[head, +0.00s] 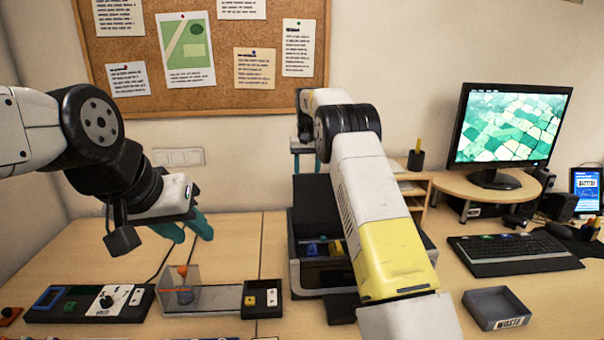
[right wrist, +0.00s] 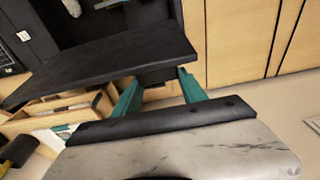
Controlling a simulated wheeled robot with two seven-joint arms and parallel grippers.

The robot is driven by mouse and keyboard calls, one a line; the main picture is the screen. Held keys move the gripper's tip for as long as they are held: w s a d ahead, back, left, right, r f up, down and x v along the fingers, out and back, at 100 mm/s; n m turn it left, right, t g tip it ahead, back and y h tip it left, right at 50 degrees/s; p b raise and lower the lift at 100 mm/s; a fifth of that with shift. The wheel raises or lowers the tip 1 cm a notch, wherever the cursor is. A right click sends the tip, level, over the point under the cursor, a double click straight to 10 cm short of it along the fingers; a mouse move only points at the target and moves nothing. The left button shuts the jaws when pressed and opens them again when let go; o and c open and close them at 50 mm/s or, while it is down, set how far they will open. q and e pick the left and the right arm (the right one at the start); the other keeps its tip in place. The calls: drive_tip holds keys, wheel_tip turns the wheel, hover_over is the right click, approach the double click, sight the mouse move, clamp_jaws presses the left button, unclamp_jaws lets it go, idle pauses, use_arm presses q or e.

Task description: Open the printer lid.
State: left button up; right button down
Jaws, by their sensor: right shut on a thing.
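The printer (head: 294,272) stands on the desk, partly hidden behind my right arm. Its dark lid (head: 309,192) is raised at the back, and the inside shows a blue and a yellow part. In the right wrist view the lid (right wrist: 105,62) is a black panel in front of the fingers. My right gripper (head: 307,163) is above the raised lid; in the wrist view its teal fingers (right wrist: 160,88) are on either side of a dark part at the lid's edge. My left gripper (head: 186,229) is open and empty, left of the printer above the desk.
A control panel (head: 75,314) and a clear-walled fixture (head: 205,300) lie left of the printer. A grey tray (head: 499,308), a keyboard (head: 515,254) and a monitor (head: 510,128) are on the right. A pen cup (head: 416,160) stands on the shelf behind my right arm.

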drive_tip(key=shift+f, duration=0.15)
drive_tip(key=c, duration=0.6)
unclamp_jaws()
drive_tip(key=shift+c, duration=0.2)
drive_tip(key=r, duration=0.5)
drive_tip(key=s+r, duration=0.1)
drive_tip(key=r, duration=0.2)
drive_tip(key=shift+f, duration=0.1)
